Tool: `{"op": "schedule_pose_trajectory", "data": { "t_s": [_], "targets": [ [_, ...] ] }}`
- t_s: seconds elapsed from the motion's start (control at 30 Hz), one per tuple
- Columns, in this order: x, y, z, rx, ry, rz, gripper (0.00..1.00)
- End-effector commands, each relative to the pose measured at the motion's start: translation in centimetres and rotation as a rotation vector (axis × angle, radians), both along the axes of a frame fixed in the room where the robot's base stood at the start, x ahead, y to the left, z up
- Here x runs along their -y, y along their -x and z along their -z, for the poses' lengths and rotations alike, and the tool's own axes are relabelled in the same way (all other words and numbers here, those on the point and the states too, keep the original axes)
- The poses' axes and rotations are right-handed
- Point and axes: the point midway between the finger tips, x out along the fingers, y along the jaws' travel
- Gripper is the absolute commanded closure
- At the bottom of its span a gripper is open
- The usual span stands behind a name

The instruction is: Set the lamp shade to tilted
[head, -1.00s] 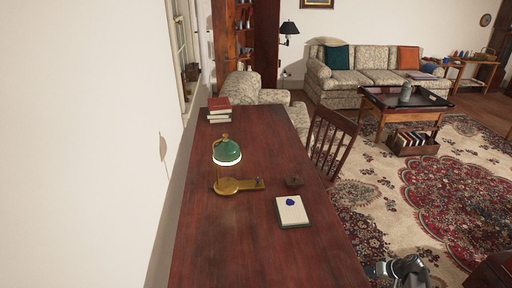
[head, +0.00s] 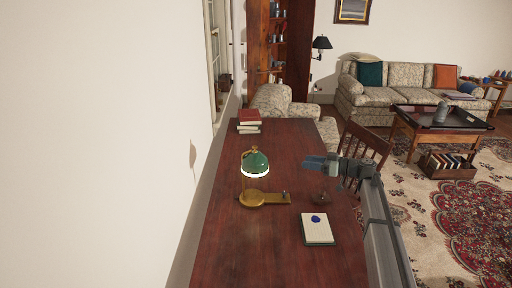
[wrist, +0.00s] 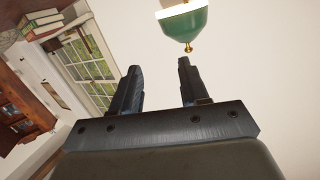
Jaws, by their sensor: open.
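The lamp has a green shade (head: 255,163) with a white lower rim, on a brass stem and a brass base (head: 264,198) that stands on the dark red wooden desk (head: 240,245). In the wrist view the green shade (wrist: 184,22) shows at the top, beyond the fingertips, with its brass knob. My gripper (head: 306,163) is over the desk to the right of the shade, apart from it and pointing toward it. In the wrist view my gripper (wrist: 158,70) has its two fingers apart with nothing between them.
A book with a blue item on it (head: 317,229) lies on the desk in front of my arm. A small dark object (head: 321,197) sits under my gripper. Stacked books (head: 249,121) stand at the desk's far end. A wooden chair (head: 364,150) is at the right.

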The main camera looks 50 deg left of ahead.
Motion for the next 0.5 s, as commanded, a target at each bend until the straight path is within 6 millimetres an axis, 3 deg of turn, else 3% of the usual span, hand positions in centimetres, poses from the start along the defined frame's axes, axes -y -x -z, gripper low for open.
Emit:
{"op": "schedule_pose_trajectory", "data": {
  "t_s": [0.03, 0.2, 0.5],
  "targets": [
    [-1.9, 1.5, -1.4, 0.011, -0.034, -0.042, 0.55],
    [-5.0, 4.9, -4.2, 0.034, -0.119, -0.13, 0.55],
    [-7.3, 6.8, -5.1, 0.041, -0.146, -0.157, 0.55]
  ]
}}
